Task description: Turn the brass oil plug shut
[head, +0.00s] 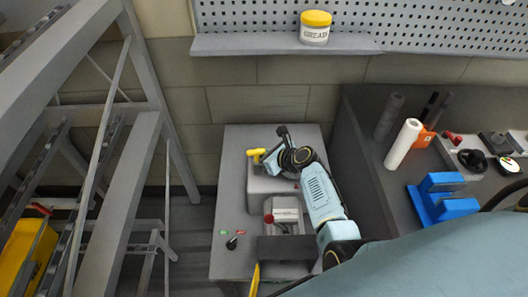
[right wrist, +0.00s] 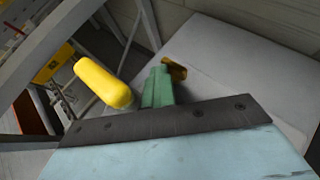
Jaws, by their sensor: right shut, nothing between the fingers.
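The brass oil plug (right wrist: 177,70) appears in the right wrist view as a small dark-yellow piece just beyond the green fingertips of my right gripper (right wrist: 158,85), which partly cover it. The fingers are shut with nothing between them. I cannot tell whether they touch the plug. A rounded bright yellow handle (right wrist: 104,83) is left of the fingers. In the head view my right gripper (head: 270,160) is over the back of the grey machine housing (head: 257,182), beside a yellow part (head: 255,154). The plug is not clearly visible there. My left gripper is not in view.
The grey bench (head: 232,212) carries a unit with a red knob (head: 268,218), small green and red buttons and a black lever (head: 231,243). A metal frame (head: 146,110) stands left. A side counter with a paper roll (head: 402,144) and a blue block (head: 443,200) is right.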

